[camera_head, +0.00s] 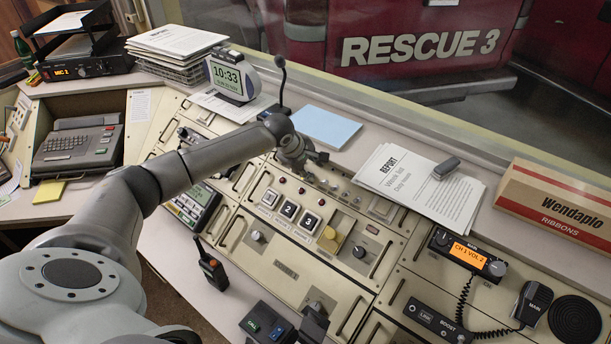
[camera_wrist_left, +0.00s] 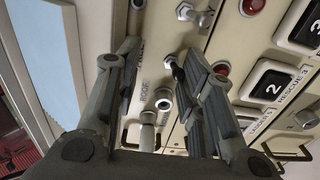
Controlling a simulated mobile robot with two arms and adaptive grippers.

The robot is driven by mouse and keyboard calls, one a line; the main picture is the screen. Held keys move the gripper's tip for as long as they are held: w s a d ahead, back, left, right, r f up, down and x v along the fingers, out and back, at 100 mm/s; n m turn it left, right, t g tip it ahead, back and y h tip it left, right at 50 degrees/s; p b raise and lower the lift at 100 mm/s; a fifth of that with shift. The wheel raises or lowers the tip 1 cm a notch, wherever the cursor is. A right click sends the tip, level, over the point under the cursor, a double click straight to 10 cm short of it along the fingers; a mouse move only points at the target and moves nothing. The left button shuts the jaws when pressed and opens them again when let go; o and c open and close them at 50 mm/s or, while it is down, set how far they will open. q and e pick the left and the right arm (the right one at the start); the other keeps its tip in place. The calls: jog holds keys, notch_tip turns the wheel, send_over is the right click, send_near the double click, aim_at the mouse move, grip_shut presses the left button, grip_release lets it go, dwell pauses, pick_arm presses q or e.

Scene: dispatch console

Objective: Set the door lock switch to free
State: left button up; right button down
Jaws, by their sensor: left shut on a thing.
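My left gripper (camera_head: 312,158) is over the top left of the sloped console panel (camera_head: 318,270). In the left wrist view, its two fingers (camera_wrist_left: 160,58) stand some way apart over a row of small metal switches. A small switch with a dark tip (camera_wrist_left: 178,70) is at the inner side of the right finger. The gripper is shut on a small switch there, but the fingers hide most of the contact. I cannot read a door lock label or the switch's position. My right gripper is not in view.
Red indicator lamps (camera_wrist_left: 222,71) and square numbered buttons (camera_head: 290,210) are close to the gripper. A blue pad (camera_head: 325,127), a clock (camera_head: 231,76), a thin microphone (camera_head: 281,64) and report papers (camera_head: 425,185) lie behind.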

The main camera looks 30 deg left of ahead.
pick_arm(q)
jog(key=r, duration=0.1)
jog(key=r+p, duration=0.1)
jog(key=r, duration=0.1)
jog(key=shift+w+a, duration=0.1)
jog(key=shift+w, duration=0.2)
jog(key=shift+s+r+p, duration=0.6)
jog(key=shift+s+r, duration=0.1)
jog(key=shift+s, duration=0.1)
jog(key=shift+s+r+p, duration=0.4)
jog(key=shift+s+r, duration=0.2)
jog(key=shift+s, duration=0.05)
jog(key=shift+f, duration=0.1)
